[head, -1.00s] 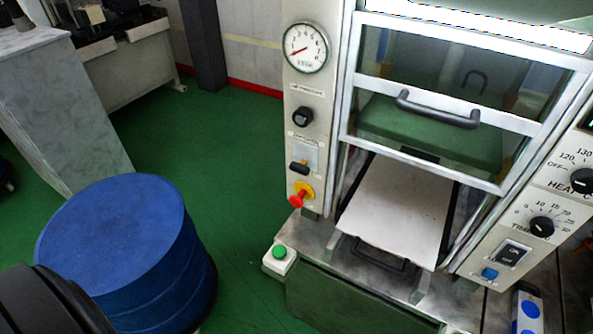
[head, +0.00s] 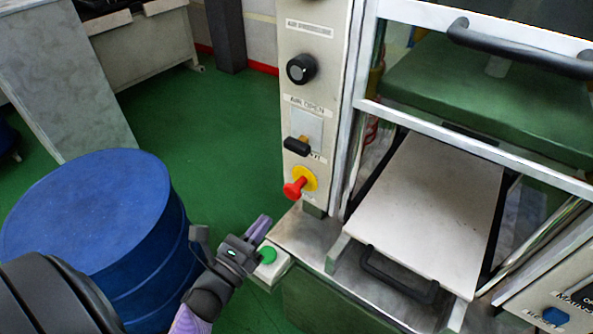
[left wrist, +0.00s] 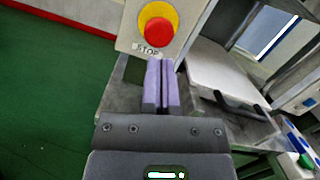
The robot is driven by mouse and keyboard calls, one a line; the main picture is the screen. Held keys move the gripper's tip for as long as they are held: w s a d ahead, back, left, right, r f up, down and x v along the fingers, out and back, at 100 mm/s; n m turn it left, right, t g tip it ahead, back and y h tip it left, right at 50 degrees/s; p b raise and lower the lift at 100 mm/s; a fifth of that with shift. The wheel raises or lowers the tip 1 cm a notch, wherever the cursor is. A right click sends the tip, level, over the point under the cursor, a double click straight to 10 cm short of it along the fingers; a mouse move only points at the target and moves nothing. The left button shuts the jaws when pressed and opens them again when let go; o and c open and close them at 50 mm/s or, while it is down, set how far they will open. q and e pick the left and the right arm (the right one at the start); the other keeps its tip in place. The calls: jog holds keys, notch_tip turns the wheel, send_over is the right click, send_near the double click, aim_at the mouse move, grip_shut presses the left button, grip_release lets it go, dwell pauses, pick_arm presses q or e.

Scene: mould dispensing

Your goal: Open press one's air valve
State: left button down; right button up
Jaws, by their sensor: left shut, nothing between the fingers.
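The press's control panel stands right of centre in the head view. The lever lies roughly level, pointing left. My left gripper (head: 262,222) is shut and empty, below and left of the valve, beside the green button box and under the red stop button. The left wrist view shows its purple fingers (left wrist: 161,88) together, just below the stop button. The valve is not in the left wrist view. My right gripper is not in view.
The red stop button (head: 295,188) on a yellow base sits just below the valve; it also shows in the left wrist view (left wrist: 158,32). A black pressure knob (head: 301,68) is above. A blue drum (head: 85,215) stands left. The white press plate (head: 430,205) is right.

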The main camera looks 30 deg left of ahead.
aim_at(291, 185)
pick_arm(q)
jog(key=r+m, duration=0.1)
jog(key=m, duration=0.1)
jog(key=r+m+t, duration=0.1)
jog(key=shift+a+m+h, duration=0.2)
jog(key=shift+m+h, duration=0.2)
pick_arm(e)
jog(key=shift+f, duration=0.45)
pick_arm(q)
jog(key=p+x, duration=0.1)
jog(key=x, duration=0.9)
jog(key=shift+w+r, duration=0.1)
notch_tip(291, 185, up, 3)
jog(key=shift+f+p, duration=0.1)
jog(key=shift+p, duration=1)
jog(key=shift+r, duration=0.5)
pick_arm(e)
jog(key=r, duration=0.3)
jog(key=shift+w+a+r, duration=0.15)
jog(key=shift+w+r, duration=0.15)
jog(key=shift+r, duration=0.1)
